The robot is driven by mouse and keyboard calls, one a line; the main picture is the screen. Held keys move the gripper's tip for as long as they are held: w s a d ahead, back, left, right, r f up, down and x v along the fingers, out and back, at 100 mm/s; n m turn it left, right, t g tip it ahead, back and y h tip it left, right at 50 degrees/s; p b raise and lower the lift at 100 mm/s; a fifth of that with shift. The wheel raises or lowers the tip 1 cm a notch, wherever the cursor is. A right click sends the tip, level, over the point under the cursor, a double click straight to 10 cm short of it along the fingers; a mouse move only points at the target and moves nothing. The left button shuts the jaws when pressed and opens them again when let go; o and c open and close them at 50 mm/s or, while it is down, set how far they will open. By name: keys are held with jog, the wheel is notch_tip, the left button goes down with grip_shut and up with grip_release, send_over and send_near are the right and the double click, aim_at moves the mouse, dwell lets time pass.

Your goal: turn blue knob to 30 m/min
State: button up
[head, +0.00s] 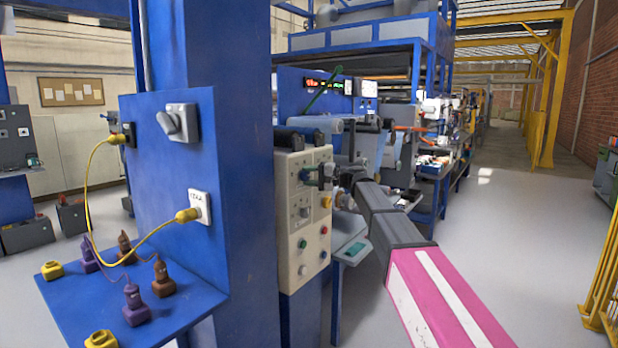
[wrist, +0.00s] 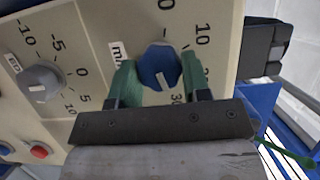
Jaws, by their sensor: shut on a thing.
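The blue knob (wrist: 159,66) is on the beige control panel (wrist: 95,130), seen close up in the wrist view. My gripper (wrist: 159,70) is shut on it, with one green finger on each side. A printed scale around the knob shows 0, 10 and 30; a finger covers part of it. The knob's white mark lies on its lower edge, roughly on the side of the 30; whether it lines up exactly I cannot tell. In the head view my gripper (head: 318,174) is at the upper part of the panel (head: 290,245), and the knob cannot be made out.
A grey knob (wrist: 41,81) with its own scale sits left of the blue one, with a red button (wrist: 38,151) below it. A blue column (head: 235,150) stands left of the panel. A blue shelf (head: 185,300) bears several plugs.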

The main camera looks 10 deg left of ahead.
jog(key=o, duration=0.9)
jog(key=d, duration=1.1)
